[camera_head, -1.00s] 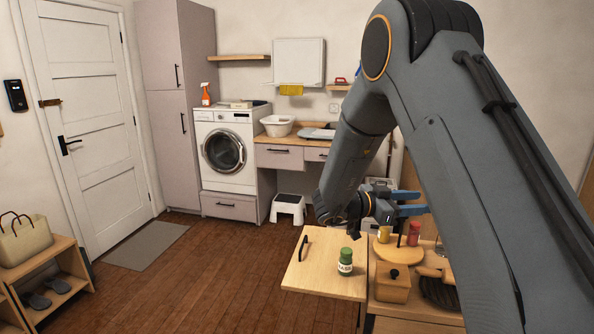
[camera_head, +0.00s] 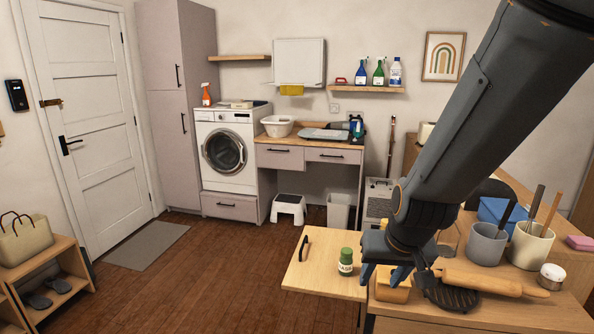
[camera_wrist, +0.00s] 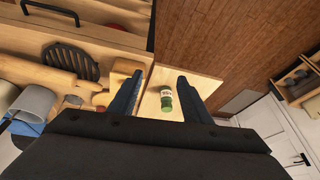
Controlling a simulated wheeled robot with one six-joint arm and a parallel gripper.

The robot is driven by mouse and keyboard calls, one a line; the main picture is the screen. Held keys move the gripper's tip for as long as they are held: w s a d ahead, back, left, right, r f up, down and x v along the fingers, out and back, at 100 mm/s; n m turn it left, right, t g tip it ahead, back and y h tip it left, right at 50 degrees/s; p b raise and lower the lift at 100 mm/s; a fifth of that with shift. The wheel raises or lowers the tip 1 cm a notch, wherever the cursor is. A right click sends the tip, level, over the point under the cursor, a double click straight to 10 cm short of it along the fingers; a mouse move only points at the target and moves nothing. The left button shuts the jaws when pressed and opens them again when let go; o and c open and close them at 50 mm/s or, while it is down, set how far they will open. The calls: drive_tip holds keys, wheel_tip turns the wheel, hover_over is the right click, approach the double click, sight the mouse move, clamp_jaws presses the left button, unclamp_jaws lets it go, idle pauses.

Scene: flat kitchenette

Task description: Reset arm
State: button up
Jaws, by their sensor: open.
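My gripper (camera_head: 384,276) hangs low over the left end of the wooden counter, fingers pointing down. In the wrist view its two blue fingers (camera_wrist: 160,92) are spread apart with nothing held between them. A green jar with a white label (camera_head: 346,262) stands upright on a light wooden panel (camera_head: 318,270), just left of my gripper. In the wrist view the jar (camera_wrist: 166,99) appears between the fingers but farther off, apart from them. My arm hides part of the counter and the things behind the gripper.
On the counter are a rolling pin (camera_head: 480,282), a dark round trivet (camera_head: 452,296), a wooden box (camera_head: 393,290), a grey utensil holder (camera_head: 486,244), a cream one (camera_head: 530,246) and a small white-and-metal jar (camera_head: 551,276). The floor (camera_head: 215,285) to the left is clear.

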drive_tip(key=s+d+f+n+g, duration=0.1)
drive_tip(key=s+d+g, duration=0.1)
drive_tip(key=s, duration=0.6)
wheel_tip(320, 180, down, 12)
drive_tip(key=g+b, duration=0.1)
drive_tip(key=b, duration=0.9)
drive_tip(key=shift+a+g, duration=0.25)
drive_tip(key=shift+g, duration=0.15)
